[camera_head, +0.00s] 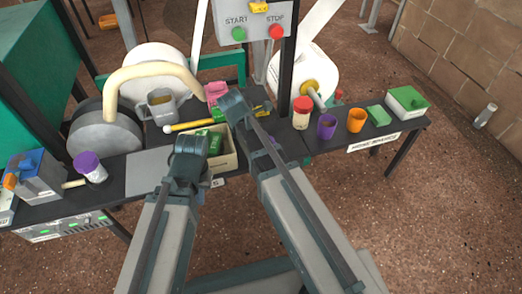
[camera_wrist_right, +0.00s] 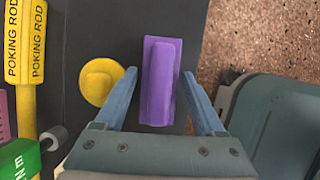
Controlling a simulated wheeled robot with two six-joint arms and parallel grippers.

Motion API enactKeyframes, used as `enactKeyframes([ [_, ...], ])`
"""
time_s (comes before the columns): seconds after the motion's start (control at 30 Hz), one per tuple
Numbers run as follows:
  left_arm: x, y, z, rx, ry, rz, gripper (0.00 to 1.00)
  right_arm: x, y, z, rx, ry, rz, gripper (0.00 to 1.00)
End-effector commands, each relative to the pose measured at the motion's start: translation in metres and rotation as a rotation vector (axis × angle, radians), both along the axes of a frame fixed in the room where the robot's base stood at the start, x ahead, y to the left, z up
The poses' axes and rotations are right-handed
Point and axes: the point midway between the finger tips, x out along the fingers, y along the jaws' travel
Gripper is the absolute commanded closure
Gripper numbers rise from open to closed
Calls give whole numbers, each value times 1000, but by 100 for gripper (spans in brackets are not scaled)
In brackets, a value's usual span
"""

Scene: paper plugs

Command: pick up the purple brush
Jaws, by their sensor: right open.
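The purple brush (camera_wrist_right: 160,95) lies on the dark table top in the right wrist view, its long block shape lined up between the fingers of my right gripper (camera_wrist_right: 159,74). That gripper is open, with one blue-grey finger on each side of the brush and a gap visible at both sides. In the head view, a bit of purple (camera_head: 271,141) shows beside my right arm, which hides most of that spot. My left gripper (camera_head: 187,150) is in front of the table near the tray of green blocks; its fingers are too hidden to judge.
A yellow round piece (camera_wrist_right: 98,82) lies just left of the brush, and the yellow poking rod (camera_wrist_right: 24,90) is farther left. A green block (camera_wrist_right: 18,160) is at lower left. A red-and-white jar (camera_head: 302,113), purple cup (camera_head: 327,127) and orange cup (camera_head: 356,120) stand to the right.

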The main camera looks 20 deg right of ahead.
Motion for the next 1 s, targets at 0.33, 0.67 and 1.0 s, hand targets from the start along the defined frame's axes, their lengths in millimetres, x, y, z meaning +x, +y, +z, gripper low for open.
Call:
enactKeyframes([
  [0.33,0,0,1,0,0,0,100,0,0,1,0,0,0,77],
  [0.67,0,0,1,0,0,0,100,0,0,1,0,0,0,100],
  [1.0,0,0,27,0,1,-5,100,-2,6,27,0,1,-4,100],
])
